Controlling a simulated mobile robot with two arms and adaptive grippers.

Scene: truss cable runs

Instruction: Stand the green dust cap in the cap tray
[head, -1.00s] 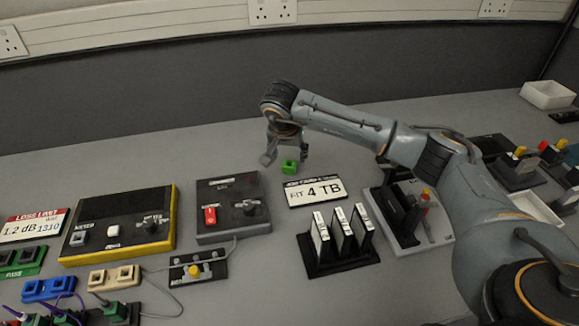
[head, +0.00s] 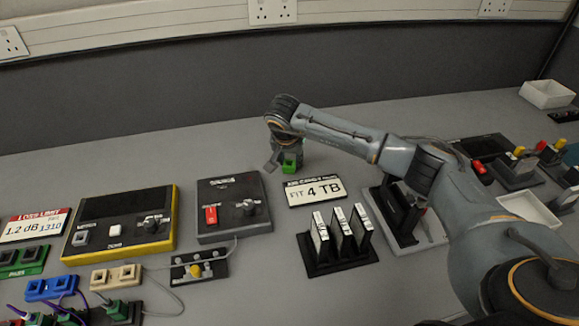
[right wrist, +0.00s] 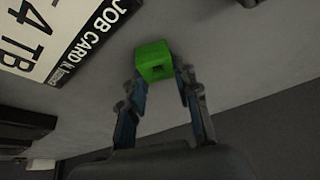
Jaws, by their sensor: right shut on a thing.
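The green dust cap (head: 289,167) is a small bright green block with a hole in its face, on the grey bench behind the job card. It shows close up in the right wrist view (right wrist: 154,61). My right gripper (head: 284,162) is shut on the cap, with one finger on each side of it in the right wrist view. The cap appears to be at bench level. A shallow white tray (head: 530,209) lies at the right, partly behind my right arm; I cannot tell whether it is the cap tray. My left gripper is not in view.
The job card (head: 316,190) stands just in front of the cap. A black rack (head: 343,261) with several upright white-labelled modules is nearer. A grey switch box (head: 232,207) and a yellow-edged meter (head: 120,224) are to the left. Bare bench surrounds the cap's back and left.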

